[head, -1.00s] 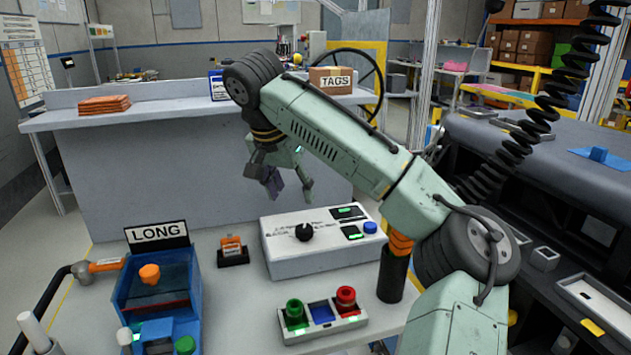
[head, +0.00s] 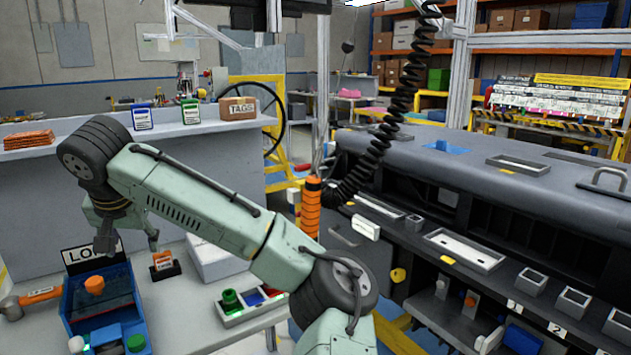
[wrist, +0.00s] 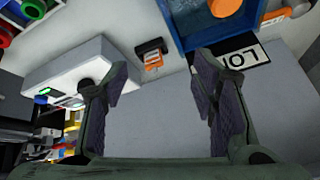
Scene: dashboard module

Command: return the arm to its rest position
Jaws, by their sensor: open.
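My gripper (wrist: 160,95) is open in the wrist view, with nothing between its two dark finger pads. In the head view my gripper (head: 128,240) hangs at the left, above the white bench near the blue bin's sign; the forearm hides part of it. My pale green arm (head: 215,215) stretches from the lower middle to the upper left, bent at the dark ringed joints.
The blue bin (head: 72,312) with its "LONG" sign, a small orange-topped holder (head: 163,266) and a button box (head: 232,318) stand on the bench below. The dark dashboard module (head: 460,175) fills the right. A coiled black cable (head: 392,130) hangs mid-view.

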